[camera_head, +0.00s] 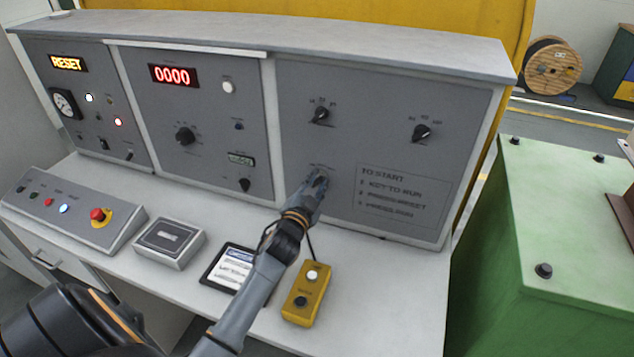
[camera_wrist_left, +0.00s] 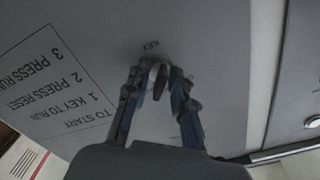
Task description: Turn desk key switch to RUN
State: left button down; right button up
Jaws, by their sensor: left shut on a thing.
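The key switch (camera_wrist_left: 158,80) is on the lower part of the desk's right grey panel (camera_head: 290,130). In the left wrist view it shows as a dark key shape between my fingertips, below the label KEY. My left gripper (camera_head: 319,181) reaches up to this panel, and its fingers (camera_wrist_left: 156,68) are shut on the key. In the head view the gripper hides most of the switch. I cannot read which position the key points to. My right gripper is not seen in either view.
A start notice (camera_head: 403,200) is right of the key. Two black knobs (camera_head: 320,115) (camera_head: 422,132) sit above. A yellow button box (camera_head: 302,294), a tablet (camera_head: 229,267) and a grey box (camera_head: 168,243) lie on the desktop. A green cabinet (camera_head: 560,230) stands at right. The left display reads RESET.

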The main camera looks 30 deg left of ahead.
pick_arm(q)
jog(key=shift+m, duration=0.6)
jog(key=c, duration=1.5)
grip_release()
jog(key=v, duration=1.2)
jog(key=shift+s+f, duration=0.1)
jog(key=shift+f, duration=0.05)
